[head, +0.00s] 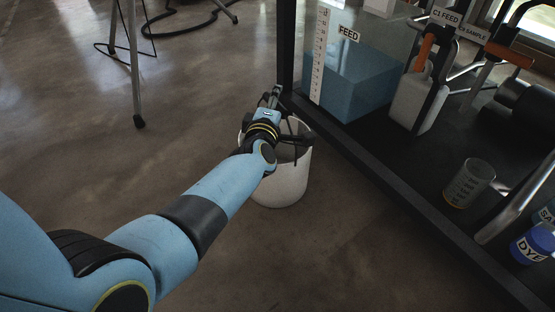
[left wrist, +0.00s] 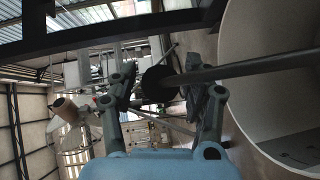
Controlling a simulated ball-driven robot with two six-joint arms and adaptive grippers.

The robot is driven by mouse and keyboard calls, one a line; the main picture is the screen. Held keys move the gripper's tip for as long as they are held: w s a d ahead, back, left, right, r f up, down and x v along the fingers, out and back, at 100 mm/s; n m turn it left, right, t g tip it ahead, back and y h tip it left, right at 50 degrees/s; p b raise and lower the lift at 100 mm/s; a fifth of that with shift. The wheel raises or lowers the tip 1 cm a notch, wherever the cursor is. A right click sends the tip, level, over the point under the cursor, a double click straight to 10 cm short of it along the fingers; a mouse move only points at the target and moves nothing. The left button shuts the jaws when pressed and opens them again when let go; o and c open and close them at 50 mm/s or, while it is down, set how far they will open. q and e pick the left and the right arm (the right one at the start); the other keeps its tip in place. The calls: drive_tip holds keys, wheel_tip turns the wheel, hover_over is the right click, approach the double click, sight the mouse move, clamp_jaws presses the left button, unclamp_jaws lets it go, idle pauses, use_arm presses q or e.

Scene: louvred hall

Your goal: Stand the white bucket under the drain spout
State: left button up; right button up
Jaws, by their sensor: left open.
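The white bucket (head: 285,187) stands upright on the floor beside the dark rig frame in the head view. My left gripper (head: 290,117) is over its rim and hides part of its opening. In the left wrist view the bucket's pale curved wall (left wrist: 245,60) fills the right side. My left gripper (left wrist: 166,88) is open there. A grey bar with a black sleeve (left wrist: 158,84), which looks like the bucket's handle, shows between the fingers; I cannot tell whether they touch it. I cannot make out the drain spout. My right gripper is not in view.
The dark rig deck (head: 385,160) carries a blue-filled FEED tank (head: 360,80), a white container (head: 415,103), a beaker (head: 468,184) and a blue DYE bottle (head: 533,243). A tripod leg (head: 135,75) stands at the upper left. The floor left of the bucket is clear.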

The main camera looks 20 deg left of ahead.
use_arm(q)
clamp_jaws()
drive_tip(key=shift+r, duration=0.15)
idle(0.5)
